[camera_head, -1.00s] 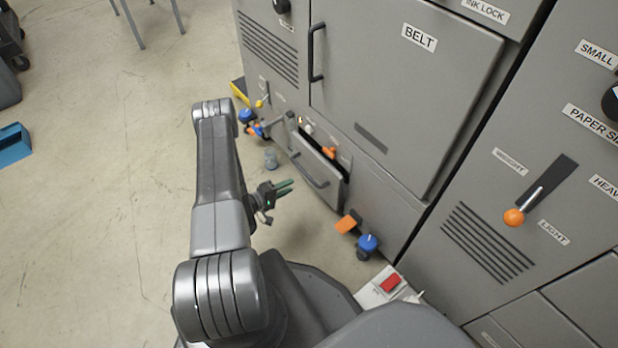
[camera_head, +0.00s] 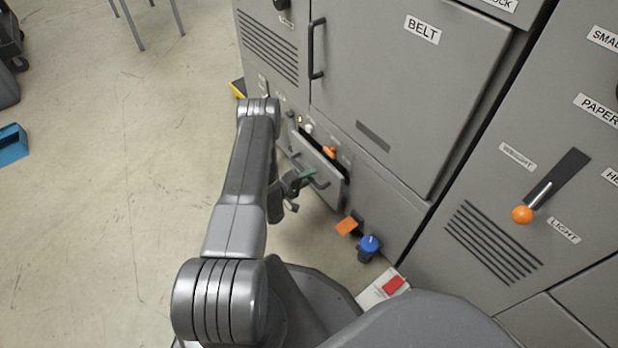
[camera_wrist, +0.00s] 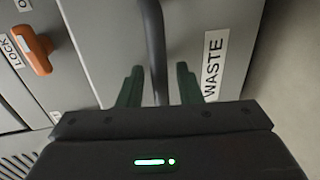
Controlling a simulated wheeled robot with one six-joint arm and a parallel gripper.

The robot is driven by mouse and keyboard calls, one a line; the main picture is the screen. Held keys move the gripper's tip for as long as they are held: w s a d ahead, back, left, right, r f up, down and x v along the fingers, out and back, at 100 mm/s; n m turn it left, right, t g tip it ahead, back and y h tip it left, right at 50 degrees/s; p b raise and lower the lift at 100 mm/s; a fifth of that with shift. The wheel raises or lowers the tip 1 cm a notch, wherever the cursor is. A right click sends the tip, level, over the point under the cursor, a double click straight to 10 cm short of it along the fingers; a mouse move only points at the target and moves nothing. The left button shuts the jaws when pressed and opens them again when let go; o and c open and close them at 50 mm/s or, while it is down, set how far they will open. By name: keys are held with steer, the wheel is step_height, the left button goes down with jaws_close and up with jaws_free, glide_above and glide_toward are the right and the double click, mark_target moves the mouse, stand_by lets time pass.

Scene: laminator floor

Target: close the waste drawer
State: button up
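The waste drawer (camera_head: 329,191) is a grey drawer low on the machine front. It stands partly open, with a dark gap behind its front panel. Its label "WASTE" shows in the wrist view, on the drawer front (camera_wrist: 232,30). The dark bar handle (camera_wrist: 155,45) runs upright in the wrist view, between the two green fingers of my gripper (camera_wrist: 159,85). The fingers are apart, with gaps on both sides of the handle. In the head view my gripper (camera_head: 303,178) is at the drawer front, and my arm hides part of the area to its left.
An orange latch marked "LOCK" (camera_wrist: 32,50) is beside the drawer in the wrist view. An orange pedal (camera_head: 347,226) and a blue knob (camera_head: 369,244) stick out low, right of the drawer. A red switch (camera_head: 393,285) lies nearer. Open floor (camera_head: 110,200) spreads to the left.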

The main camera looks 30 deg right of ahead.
mark_target(319, 171)
jaws_close()
steer(key=shift+d, duration=0.1)
steer(key=d, duration=0.1)
steer(key=d+b, duration=0.2)
steer(key=d, duration=0.1)
steer(key=shift+w+r, duration=0.1)
steer(key=shift+w, duration=0.15)
jaws_free()
steer(key=shift+d, duration=0.15)
